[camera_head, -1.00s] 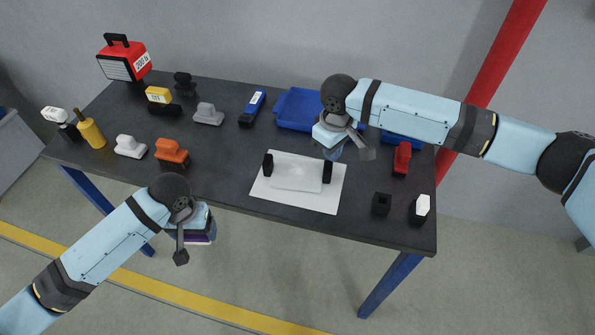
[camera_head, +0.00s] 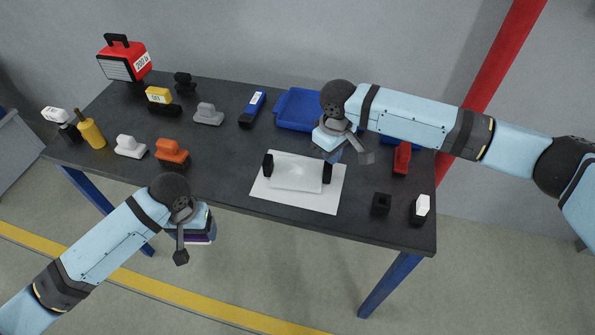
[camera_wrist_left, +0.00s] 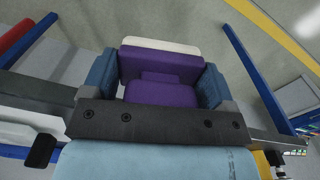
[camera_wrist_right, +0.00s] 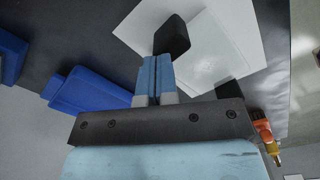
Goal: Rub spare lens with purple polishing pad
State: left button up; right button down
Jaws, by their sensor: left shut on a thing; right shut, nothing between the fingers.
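The spare lens (camera_head: 296,177), a clear, pale slab, stands on a white sheet (camera_head: 262,197) between two black end holders (camera_head: 267,166). It also shows in the right wrist view (camera_wrist_right: 207,62). My left gripper (camera_head: 200,232) is in front of the table's front edge, shut on the purple polishing pad (camera_wrist_left: 160,77), which has a pale layer along its far side. In the head view only a purple strip of the pad shows below the gripper. My right gripper (camera_wrist_right: 154,68) is shut and empty, above the table by the right black holder.
A blue tray (camera_head: 284,121) lies behind the lens. Orange (camera_head: 172,151), white (camera_head: 130,146) and grey (camera_head: 208,114) handled blocks stand on the left half of the table. A red block (camera_head: 402,158) and black holders (camera_head: 381,204) stand at the right.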

jog(key=shift+f, duration=0.4)
pick_arm(q)
jog(key=shift+r, duration=0.1)
notch_tip(320, 180, up, 8)
jog(key=p, duration=0.8)
pick_arm(e)
notch_tip(320, 180, up, 6)
jog(key=shift+r, duration=0.1)
pick_arm(q)
jog(key=shift+f, duration=0.3)
pick_arm(e)
notch_tip(320, 180, up, 12)
